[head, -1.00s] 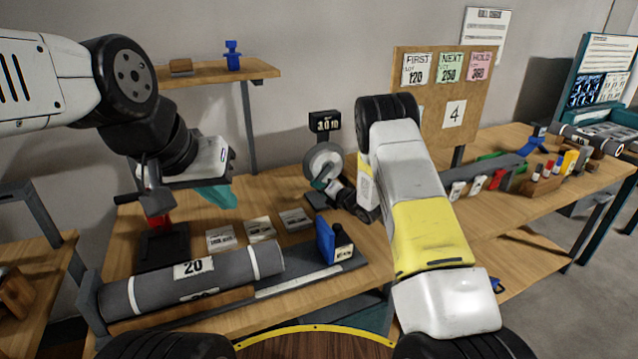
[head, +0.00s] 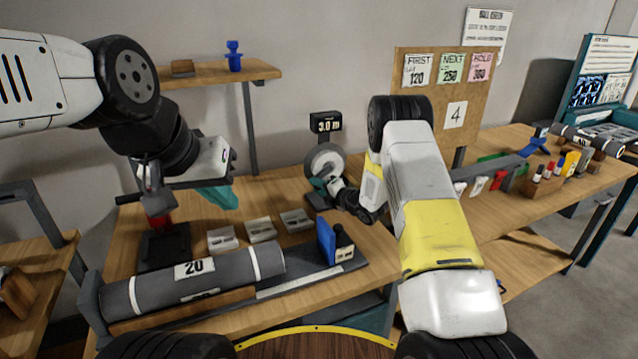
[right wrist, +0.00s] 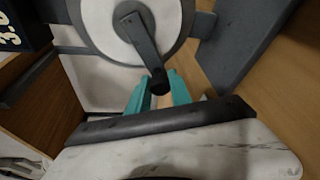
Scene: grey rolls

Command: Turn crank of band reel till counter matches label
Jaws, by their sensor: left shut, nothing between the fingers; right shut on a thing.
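The band reel (head: 325,158) stands at the back of the bench, a pale disc on a dark base. Its counter (head: 326,123) sits above it and seems to read 3.0 m. In the right wrist view the reel disc (right wrist: 105,25) has a dark crank (right wrist: 142,42) with a knob at its lower end. My right gripper (right wrist: 158,92) is shut on the crank's knob, its teal fingers on either side. In the head view this gripper (head: 322,184) is small and partly hidden. My left gripper (head: 218,198) is shut and empty above the bench's left part. A card (head: 456,115) on the board reads 4.
A grey roll (head: 160,285) marked 20 lies along the front left. A black stand with a red top (head: 160,221) is below my left gripper. My right arm covers the bench right of the reel.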

